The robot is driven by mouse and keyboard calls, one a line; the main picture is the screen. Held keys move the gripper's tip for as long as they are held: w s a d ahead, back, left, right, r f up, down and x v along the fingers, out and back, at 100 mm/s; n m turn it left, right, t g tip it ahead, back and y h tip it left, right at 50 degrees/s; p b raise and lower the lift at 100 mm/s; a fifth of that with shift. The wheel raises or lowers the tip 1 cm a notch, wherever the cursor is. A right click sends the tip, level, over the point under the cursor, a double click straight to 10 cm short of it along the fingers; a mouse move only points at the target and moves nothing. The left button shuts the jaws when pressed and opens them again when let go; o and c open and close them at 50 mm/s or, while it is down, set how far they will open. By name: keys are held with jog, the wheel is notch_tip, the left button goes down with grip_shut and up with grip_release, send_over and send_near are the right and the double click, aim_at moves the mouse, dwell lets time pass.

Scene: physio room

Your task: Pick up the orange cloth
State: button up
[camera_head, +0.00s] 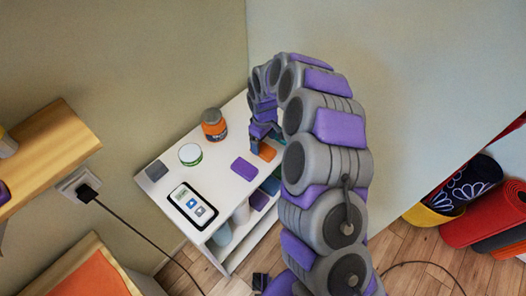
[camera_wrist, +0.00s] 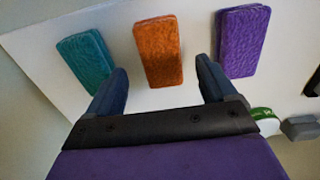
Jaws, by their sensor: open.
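The orange cloth (camera_wrist: 158,52) is a folded rectangle lying flat on the white shelf top, between a teal cloth (camera_wrist: 84,58) and a purple cloth (camera_wrist: 242,40) in the wrist view. My gripper (camera_wrist: 160,82) is open, with its two dark fingers apart and the near end of the orange cloth lying between them in the picture. Whether the fingers touch it I cannot tell. In the head view the orange cloth (camera_head: 267,153) shows partly beside my gripper (camera_head: 256,142), and the purple cloth lies nearer the front. The teal cloth is mostly hidden there by my arm.
On the white shelf unit (camera_head: 218,180) stand an orange jar (camera_head: 213,125), a green-and-white tin (camera_head: 190,154), a phone-like device (camera_head: 192,205) and a grey block (camera_head: 156,170). Rolled mats (camera_head: 485,215) lie at the right. A black cable (camera_head: 135,222) hangs from a wall socket.

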aim_at(263, 148)
notch_tip(263, 148, down, 3)
jog(key=shift+a+f, duration=0.1)
jog(key=c, duration=1.1)
jog(key=shift+r, duration=0.2)
jog(key=shift+r, duration=1.55)
jog(key=shift+s+r+p, duration=0.25)
jog(key=shift+r+p, duration=0.05)
jog(key=s+d+r+p, duration=0.1)
jog(key=s+d+p, duration=0.1)
jog(key=s, duration=1.3)
jog(key=shift+s, duration=0.3)
jog(key=shift+r, duration=0.1)
